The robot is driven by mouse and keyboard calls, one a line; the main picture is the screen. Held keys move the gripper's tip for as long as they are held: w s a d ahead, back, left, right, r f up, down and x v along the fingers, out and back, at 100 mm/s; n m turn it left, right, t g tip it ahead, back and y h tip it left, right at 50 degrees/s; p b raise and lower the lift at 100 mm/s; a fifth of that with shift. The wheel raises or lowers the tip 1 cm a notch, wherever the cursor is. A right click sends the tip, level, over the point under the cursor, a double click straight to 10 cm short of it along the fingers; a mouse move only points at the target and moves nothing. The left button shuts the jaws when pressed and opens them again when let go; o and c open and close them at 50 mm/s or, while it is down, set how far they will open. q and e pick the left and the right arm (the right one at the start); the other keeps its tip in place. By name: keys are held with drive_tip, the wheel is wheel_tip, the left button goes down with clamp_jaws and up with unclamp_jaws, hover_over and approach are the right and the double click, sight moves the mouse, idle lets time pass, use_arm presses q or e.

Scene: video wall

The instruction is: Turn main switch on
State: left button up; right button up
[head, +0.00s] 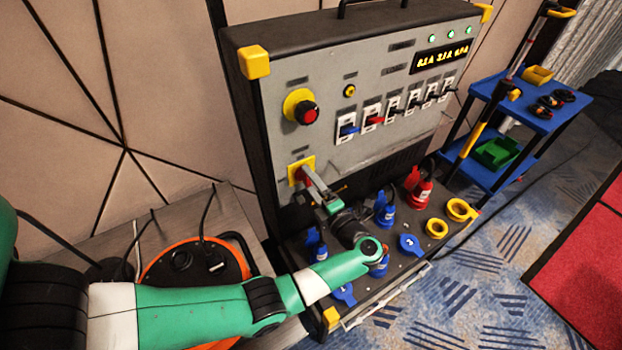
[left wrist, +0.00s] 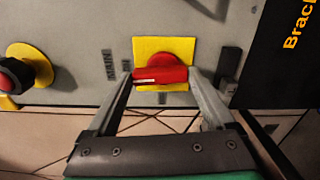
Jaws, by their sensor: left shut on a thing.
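The main switch is a red rotary handle (left wrist: 160,75) on a square yellow plate (left wrist: 182,50), on the grey front of the power cabinet (head: 345,145). In the left wrist view the handle lies crosswise in the picture, with lettering reading MAIN beside the plate. My left gripper (head: 309,177) reaches up to the yellow plate at the panel's lower left in the head view. Its two fingers are shut on the red handle, one at each end, as the left wrist view shows (left wrist: 160,78). The gripper partly hides the handle in the head view. My right gripper is not in view.
A red emergency stop button (head: 307,113) on a yellow base sits above the switch. Several breakers (head: 390,110) line the panel to the right. Blue and red sockets (head: 420,195) stick out below. An orange cable reel (head: 190,265) stands at left, a blue cart (head: 545,110) at right.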

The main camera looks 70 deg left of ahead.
use_arm(q)
drive_tip(key=shift+r+m, duration=0.1)
drive_tip(key=shift+m, duration=0.5)
drive_tip(key=o, duration=1.1)
drive_tip(key=d, duration=0.4)
drive_tip(key=w+d, duration=0.1)
drive_tip(key=d, duration=0.2)
drive_tip(key=d+b, duration=0.1)
drive_tip(key=d, duration=0.3)
drive_tip(key=shift+w+d, duration=0.25)
drive_tip(key=shift+d, duration=0.05)
drive_tip(key=shift+a, duration=0.1)
